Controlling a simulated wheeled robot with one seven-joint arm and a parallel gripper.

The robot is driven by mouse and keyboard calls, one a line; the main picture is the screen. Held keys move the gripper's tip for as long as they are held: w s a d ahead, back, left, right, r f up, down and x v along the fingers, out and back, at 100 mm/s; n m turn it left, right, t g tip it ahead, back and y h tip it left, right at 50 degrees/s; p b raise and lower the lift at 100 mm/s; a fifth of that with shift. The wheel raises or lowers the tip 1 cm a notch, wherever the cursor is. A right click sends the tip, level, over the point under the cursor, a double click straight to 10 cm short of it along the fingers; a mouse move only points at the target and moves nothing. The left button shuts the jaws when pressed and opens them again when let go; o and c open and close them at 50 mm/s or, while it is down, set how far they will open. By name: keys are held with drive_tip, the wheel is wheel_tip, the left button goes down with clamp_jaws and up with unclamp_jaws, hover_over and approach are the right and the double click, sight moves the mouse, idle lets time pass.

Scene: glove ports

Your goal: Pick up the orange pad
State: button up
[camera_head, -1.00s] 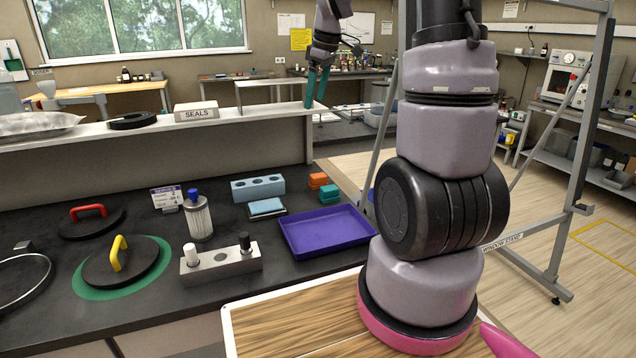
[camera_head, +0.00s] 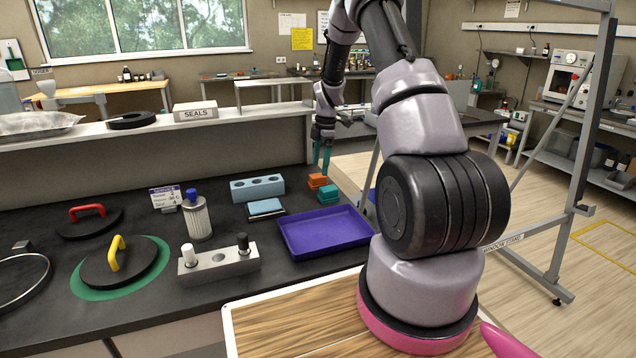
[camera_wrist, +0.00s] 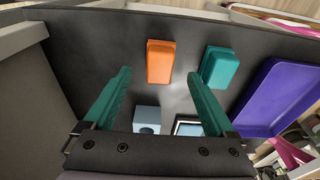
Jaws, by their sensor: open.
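The orange pad (camera_head: 317,181) lies on the dark bench toward its right end, just behind a teal pad (camera_head: 330,195). In the wrist view the orange pad (camera_wrist: 160,62) lies beyond the fingertips, within the span between the two fingers, and the teal pad (camera_wrist: 217,67) lies to its right. My gripper (camera_head: 321,165) has teal fingers and is above the orange pad, pointing down. In the wrist view my gripper (camera_wrist: 160,80) is open and empty, with clear space between its fingers.
A purple tray (camera_head: 325,231) lies in front of the pads. A blue block with holes (camera_head: 257,188) and a small blue-topped box (camera_head: 266,208) stand to the left. A raised shelf (camera_head: 240,119) runs behind, with a wall below it.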

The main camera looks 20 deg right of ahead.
sight(318, 175)
drive_tip(key=f, duration=0.2)
drive_tip(key=a+f, duration=0.1)
drive_tip(key=f, duration=0.2)
drive_tip(key=shift+f, duration=0.1)
clamp_jaws()
